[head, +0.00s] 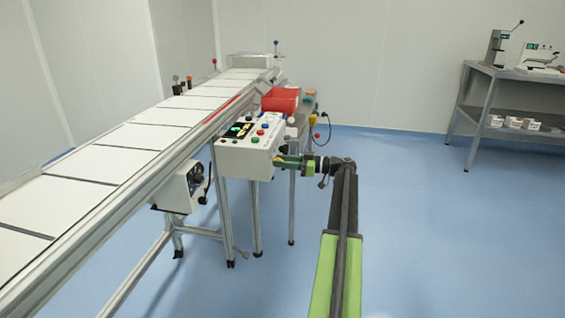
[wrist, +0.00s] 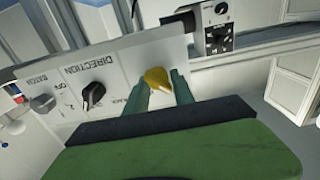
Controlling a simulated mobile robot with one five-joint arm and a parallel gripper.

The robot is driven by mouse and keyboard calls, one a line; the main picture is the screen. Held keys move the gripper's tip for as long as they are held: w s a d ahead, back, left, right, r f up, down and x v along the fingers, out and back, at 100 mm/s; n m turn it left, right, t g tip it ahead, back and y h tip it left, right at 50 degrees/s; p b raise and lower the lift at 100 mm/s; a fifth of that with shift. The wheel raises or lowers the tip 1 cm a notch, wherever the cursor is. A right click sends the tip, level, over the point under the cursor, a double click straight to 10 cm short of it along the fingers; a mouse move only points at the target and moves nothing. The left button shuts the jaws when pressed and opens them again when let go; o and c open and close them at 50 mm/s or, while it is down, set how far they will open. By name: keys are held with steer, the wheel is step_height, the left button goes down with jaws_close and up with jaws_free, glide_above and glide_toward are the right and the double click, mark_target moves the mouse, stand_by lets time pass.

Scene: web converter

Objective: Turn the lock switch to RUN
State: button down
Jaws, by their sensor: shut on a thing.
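A yellow switch knob (wrist: 156,77) sits on the white control panel (wrist: 110,72) in the wrist view. My gripper (wrist: 163,88) has one green finger on each side of it and is shut on it. The knob's own label and its positions are hidden, so I cannot read LOCK or RUN. In the head view my gripper (head: 282,162) reaches the right side of the control box (head: 238,158); the yellow knob cannot be made out there.
A black DIRECTION knob (wrist: 92,96) and a grey switch (wrist: 42,103) are left of the yellow knob. A conveyor (head: 125,140) runs along the left. A red bin (head: 281,100) stands behind the control box. The blue floor (head: 450,240) at right is clear.

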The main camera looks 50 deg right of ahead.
steer(key=shift+d+m, duration=0.1)
steer(key=shift+m, duration=0.3)
steer(key=m, duration=0.3)
steer(key=shift+m, duration=0.4)
steer(key=m, duration=0.4)
steer(key=shift+d+m, duration=0.1)
steer(key=shift+m, duration=0.2)
steer(key=m, duration=0.4)
steer(key=shift+f, duration=0.15)
steer(key=m, duration=0.4)
steer(key=shift+f, duration=0.1)
steer(key=shift+m, duration=0.5)
steer(key=c, duration=1.1)
jaws_free()
